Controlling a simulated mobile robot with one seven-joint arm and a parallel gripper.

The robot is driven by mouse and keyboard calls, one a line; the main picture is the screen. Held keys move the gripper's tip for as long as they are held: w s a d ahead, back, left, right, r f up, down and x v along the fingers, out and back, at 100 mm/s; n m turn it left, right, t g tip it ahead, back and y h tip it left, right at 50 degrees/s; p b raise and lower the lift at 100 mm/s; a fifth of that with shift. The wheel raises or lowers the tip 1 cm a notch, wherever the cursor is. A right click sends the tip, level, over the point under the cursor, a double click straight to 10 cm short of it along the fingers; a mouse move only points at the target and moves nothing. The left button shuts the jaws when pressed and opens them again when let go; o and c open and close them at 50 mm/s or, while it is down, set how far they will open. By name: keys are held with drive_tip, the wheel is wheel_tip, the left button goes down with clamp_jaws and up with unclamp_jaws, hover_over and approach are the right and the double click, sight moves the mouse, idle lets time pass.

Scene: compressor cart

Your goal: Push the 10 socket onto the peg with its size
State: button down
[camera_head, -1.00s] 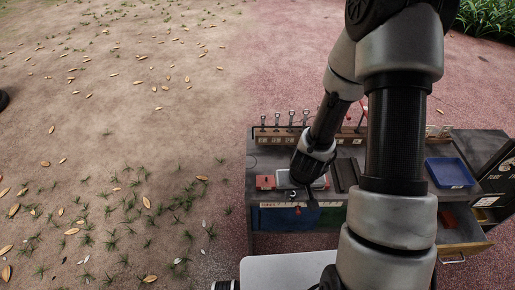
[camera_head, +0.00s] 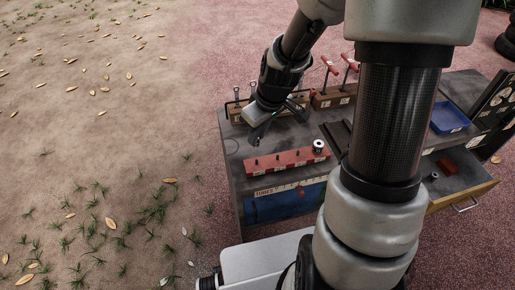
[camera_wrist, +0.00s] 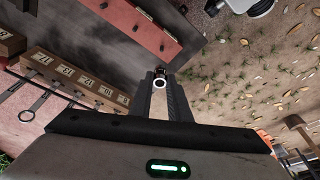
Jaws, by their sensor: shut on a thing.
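My gripper (camera_head: 262,132) is above the left part of the cart top, behind the red peg rail. In the wrist view its jaws (camera_wrist: 161,90) are shut on a small metal socket (camera_wrist: 161,83), seen as a ring at the fingertips; its size mark cannot be read. The red rail (camera_head: 278,162) lies along the cart's front edge with several short dark pegs. The rail also shows at the top of the wrist view (camera_wrist: 135,20). The peg size marks are too small to read. The held socket is apart from the rail.
Wooden racks (camera_head: 335,97) with wrenches and red-handled tools stand along the back; numbered labels show on one in the wrist view (camera_wrist: 78,78). A blue tray (camera_head: 449,117) is at the right. An open drawer (camera_head: 462,187) juts out at front right, holding a red block (camera_head: 447,166).

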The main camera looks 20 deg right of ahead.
drive_tip(key=shift+d+r, duration=0.1)
idle(0.4)
drive_tip(key=b, duration=0.5)
hover_over(256, 159)
drive_tip(key=shift+s+d+f, duration=0.1)
drive_tip(key=shift+s+f, duration=0.1)
drive_tip(key=shift+f, duration=1.3)
drive_tip(key=shift+s+d+f, duration=0.1)
drive_tip(key=shift+s+f, duration=0.05)
drive_tip(key=shift+f, duration=1.3)
drive_tip(key=shift+f+b, duration=1.25)
drive_tip(key=shift+f, duration=0.45)
drive_tip(key=c, duration=1.6)
unclamp_jaws()
drive_tip(key=shift+r, duration=0.1)
drive_tip(key=p+v, duration=0.5)
drive_tip(key=v, duration=1.2)
drive_tip(key=shift+r, duration=0.2)
